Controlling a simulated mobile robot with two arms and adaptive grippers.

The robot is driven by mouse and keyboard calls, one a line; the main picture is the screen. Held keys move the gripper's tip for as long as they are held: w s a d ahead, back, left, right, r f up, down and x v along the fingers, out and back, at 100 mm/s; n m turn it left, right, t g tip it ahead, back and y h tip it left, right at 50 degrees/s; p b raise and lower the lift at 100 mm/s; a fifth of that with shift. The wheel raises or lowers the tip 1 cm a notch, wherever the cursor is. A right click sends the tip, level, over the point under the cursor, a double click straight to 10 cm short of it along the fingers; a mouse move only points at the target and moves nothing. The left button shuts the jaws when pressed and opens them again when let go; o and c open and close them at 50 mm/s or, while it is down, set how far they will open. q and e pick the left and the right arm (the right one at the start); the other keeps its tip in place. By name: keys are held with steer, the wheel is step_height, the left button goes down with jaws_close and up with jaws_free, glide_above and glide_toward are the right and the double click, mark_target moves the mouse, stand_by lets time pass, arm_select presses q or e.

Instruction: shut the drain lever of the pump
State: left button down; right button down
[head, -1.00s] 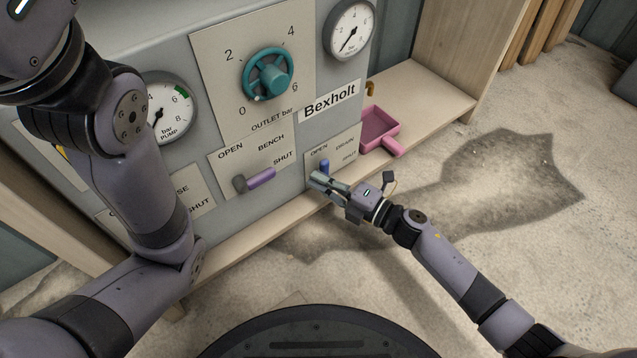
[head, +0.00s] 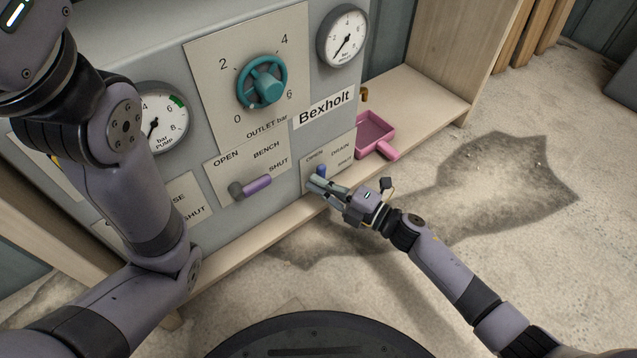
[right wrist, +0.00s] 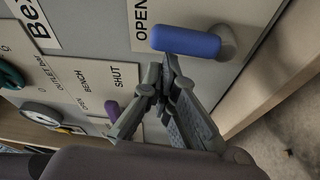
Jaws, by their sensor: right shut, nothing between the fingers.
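The drain lever (head: 321,171) is a short blue handle on the plate marked OPEN, DRAIN and SHUT, low on the pump's panel. It points up towards OPEN, and its blue grip (right wrist: 185,41) lies beside that word in the right wrist view. My right gripper (head: 313,184) is at the lever, just below it in the head view. Its fingers (right wrist: 163,78) are shut and empty, with their tips close beside the blue grip. I cannot tell whether they touch it. My left arm (head: 135,170) crosses the left of the head view; its gripper is out of sight.
A purple bench lever (head: 256,186) sits left of the drain plate. A pink tray (head: 389,154) and a brass spout (head: 364,94) are to its right. A teal outlet handwheel (head: 262,82) is above. A wooden ledge (head: 250,232) runs below; the floor in front is open.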

steer(key=m, duration=0.1)
steer(key=w+d+m+t, duration=0.1)
steer(key=m, duration=0.1)
steer(key=d+m, duration=0.1)
steer(key=shift+w+r+m+y, duration=0.25)
steer(key=shift+m+y, duration=0.15)
steer(key=d+m+t, duration=0.1)
steer(key=m, duration=0.2)
steer(key=w+d+f+m+t+h, duration=0.1)
steer(key=m+t, duration=0.1)
steer(key=m, duration=0.1)
steer(key=w+d+m+t, duration=0.1)
steer(key=m, duration=0.3)
steer(key=shift+w+d+f+h, duration=0.1)
steer(key=shift+w+f+h, duration=0.05)
steer(key=shift+f+h, duration=0.15)
steer(key=shift+w+d+f+m+t+h, duration=0.15)
steer(key=shift+d+f+m+t+h, duration=0.15)
steer(key=shift+m, duration=0.7)
steer(key=shift+w+d+f+m+t+h, duration=0.1)
steer(key=shift+f+m+t+h, duration=0.3)
steer(key=shift+m, duration=0.6)
steer(key=shift+w+d+f+m+t+h, duration=0.15)
steer(key=shift+m+t, duration=0.25)
steer(key=shift+m, duration=0.6)
